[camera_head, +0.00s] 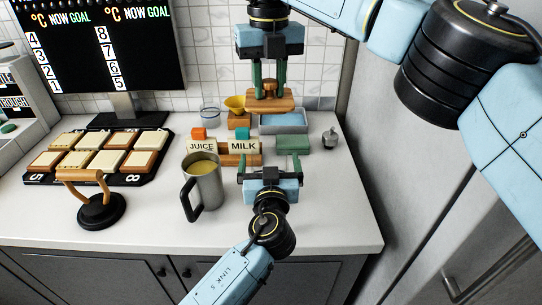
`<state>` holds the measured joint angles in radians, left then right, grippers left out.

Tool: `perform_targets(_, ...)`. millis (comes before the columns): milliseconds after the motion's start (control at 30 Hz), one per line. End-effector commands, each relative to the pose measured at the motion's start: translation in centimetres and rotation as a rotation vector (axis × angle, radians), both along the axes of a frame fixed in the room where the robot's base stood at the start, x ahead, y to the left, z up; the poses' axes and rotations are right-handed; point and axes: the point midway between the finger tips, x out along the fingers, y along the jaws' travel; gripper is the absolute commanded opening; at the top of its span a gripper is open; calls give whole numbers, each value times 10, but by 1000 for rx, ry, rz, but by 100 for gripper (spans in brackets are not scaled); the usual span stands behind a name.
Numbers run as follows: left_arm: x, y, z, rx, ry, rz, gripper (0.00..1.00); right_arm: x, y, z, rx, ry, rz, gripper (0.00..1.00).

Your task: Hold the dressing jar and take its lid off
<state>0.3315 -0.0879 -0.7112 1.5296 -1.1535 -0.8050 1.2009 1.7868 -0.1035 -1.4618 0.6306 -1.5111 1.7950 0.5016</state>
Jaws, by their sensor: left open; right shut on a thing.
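My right gripper (269,86) comes down from the top with its green fingers on either side of the small knob of a wooden, lid-like piece (268,103). It is shut on this piece at the back of the counter. I cannot tell whether the piece is raised or resting on something. My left gripper (269,165) is the lower one, open, in front of the MILK box, with its fingers pointing away from me. No jar body is clearly recognisable; a clear glass vessel (210,117) stands left of the wooden piece.
A steel mug (205,188) stands left of my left gripper. JUICE (201,146) and MILK (244,146) boxes, a blue-grey tray (284,124), a green block (293,143) and a small grey pot (330,138) crowd the back. The front right counter (335,220) is clear.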

Motion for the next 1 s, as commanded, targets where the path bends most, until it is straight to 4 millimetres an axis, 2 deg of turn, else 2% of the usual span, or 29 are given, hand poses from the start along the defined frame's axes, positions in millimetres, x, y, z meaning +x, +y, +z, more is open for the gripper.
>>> perform_targets(533, -2, 0, -1, 0, 2, 0, 100, 0, 0, 0, 0, 0, 0, 0)
perform_targets(1000, -29, -1, -1, 0, 3, 0, 100, 0, 0, -1, 0, 0, 0, 0)
